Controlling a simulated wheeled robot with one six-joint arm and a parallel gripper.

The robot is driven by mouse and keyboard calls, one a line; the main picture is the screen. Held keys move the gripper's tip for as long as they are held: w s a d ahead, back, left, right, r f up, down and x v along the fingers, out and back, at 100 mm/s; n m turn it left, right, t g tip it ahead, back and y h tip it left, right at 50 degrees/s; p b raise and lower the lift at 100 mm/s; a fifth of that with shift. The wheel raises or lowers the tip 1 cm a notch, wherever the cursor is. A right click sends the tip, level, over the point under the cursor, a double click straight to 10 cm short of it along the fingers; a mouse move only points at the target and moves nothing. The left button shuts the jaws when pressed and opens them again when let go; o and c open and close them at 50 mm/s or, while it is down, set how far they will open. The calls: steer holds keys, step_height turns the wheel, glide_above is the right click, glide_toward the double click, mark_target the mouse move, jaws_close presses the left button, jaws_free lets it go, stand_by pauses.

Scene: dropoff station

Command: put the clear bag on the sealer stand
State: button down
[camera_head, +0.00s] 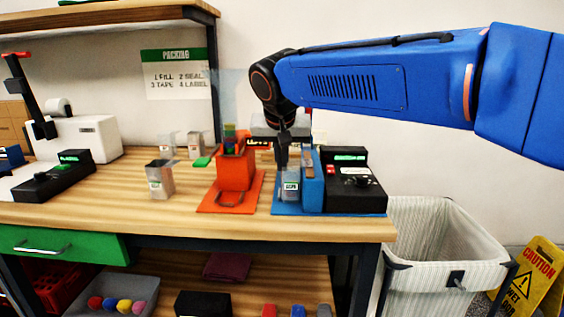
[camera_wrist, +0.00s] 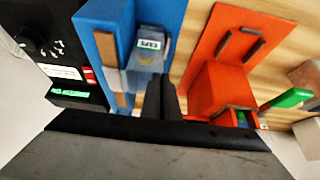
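The clear bag (camera_head: 291,186), see-through with a white and green label, is upright at the blue sealer stand (camera_head: 312,185), over its base plate and against the left side of its upright block. In the wrist view the bag (camera_wrist: 146,62) is beside the blue stand (camera_wrist: 103,15), just beyond my fingertips. My gripper (camera_head: 282,162) points down at the bag's top. Its two dark fingers (camera_wrist: 161,82) are close together with the bag's upper edge at their tips. The fingers hide part of the bag, and I cannot tell whether its bottom touches the plate.
An orange stand (camera_head: 236,172) holding coloured blocks is close on the left. A black control box (camera_head: 352,183) is close on the right. Another labelled bag (camera_head: 160,180) stands farther left, with more behind it. The table front (camera_head: 130,211) is clear. A white bin (camera_head: 440,240) stands right.

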steer(key=c, duration=2)
jaws_free()
steer(key=shift+c, duration=0.2)
steer(key=v, duration=1.2)
